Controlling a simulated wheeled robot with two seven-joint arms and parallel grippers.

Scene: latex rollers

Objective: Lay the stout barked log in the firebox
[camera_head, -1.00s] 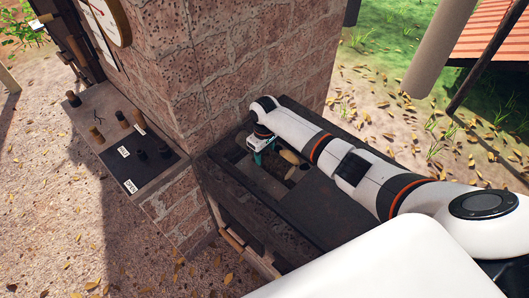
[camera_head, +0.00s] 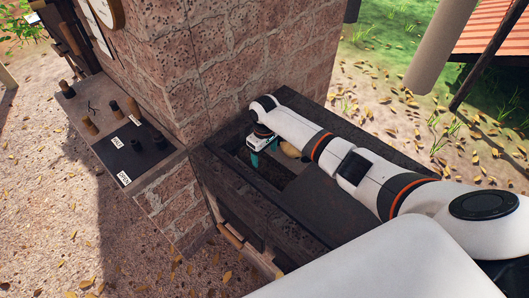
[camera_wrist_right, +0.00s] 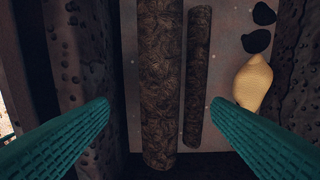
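In the right wrist view two barked logs lie side by side on a pale grey surface: a stout one (camera_wrist_right: 160,75) and a thinner one (camera_wrist_right: 197,75) to its right. My right gripper (camera_wrist_right: 160,102) is open, its teal fingers on either side, with the stout log in the gap between them and the thin log also near the right finger. I cannot tell whether the fingers touch either log. In the head view the right gripper (camera_head: 252,160) reaches down into a dark-rimmed box (camera_head: 285,222) beside the brick stack. My left gripper is not in view.
A tan lump (camera_wrist_right: 253,82) and dark lumps (camera_wrist_right: 257,41) lie right of the logs. A dark pitted wall (camera_wrist_right: 82,70) stands at left. The brick stack (camera_head: 230,70) rises behind the box. A panel with several knobs (camera_head: 135,145) is at left.

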